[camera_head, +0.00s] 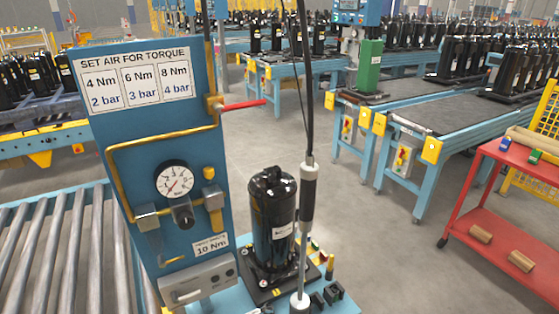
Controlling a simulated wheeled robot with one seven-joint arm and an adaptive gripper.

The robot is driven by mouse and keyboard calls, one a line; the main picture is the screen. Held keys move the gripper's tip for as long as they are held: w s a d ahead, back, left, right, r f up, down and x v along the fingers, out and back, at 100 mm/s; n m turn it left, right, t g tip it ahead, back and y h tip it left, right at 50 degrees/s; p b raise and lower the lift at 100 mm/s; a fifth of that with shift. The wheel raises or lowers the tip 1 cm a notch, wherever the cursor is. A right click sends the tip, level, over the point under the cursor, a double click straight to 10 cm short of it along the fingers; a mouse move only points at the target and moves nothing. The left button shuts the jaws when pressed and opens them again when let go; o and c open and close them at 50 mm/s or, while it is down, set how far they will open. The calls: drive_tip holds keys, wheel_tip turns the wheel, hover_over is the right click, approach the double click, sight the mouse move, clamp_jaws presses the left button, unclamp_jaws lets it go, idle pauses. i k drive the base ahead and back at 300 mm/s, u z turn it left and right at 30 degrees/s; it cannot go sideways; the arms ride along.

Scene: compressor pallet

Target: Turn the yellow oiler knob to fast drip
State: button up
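A blue upright panel (110,125) stands at the left and carries an air line of yellow pipe (160,136). At the right end of the air unit is a small yellow fitting (214,200) with a grey block at its top, which looks like the oiler; its knob and setting are too small to tell. A round white gauge (174,181) sits left of it, with a black knob (183,214) below the gauge. My gripper is not in view.
A red valve handle (243,105) sticks out right of the panel. A black compressor (272,220) and a hanging tool (308,200) on a cable stand close to the panel's right. Rollers (60,250) lie left; a red cart (510,215) stands right. Open floor lies between.

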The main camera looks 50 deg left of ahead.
sight(208, 171)
drive_tip(key=z, duration=0.3)
drive_tip(key=k, duration=0.9)
drive_tip(key=u, duration=1.75)
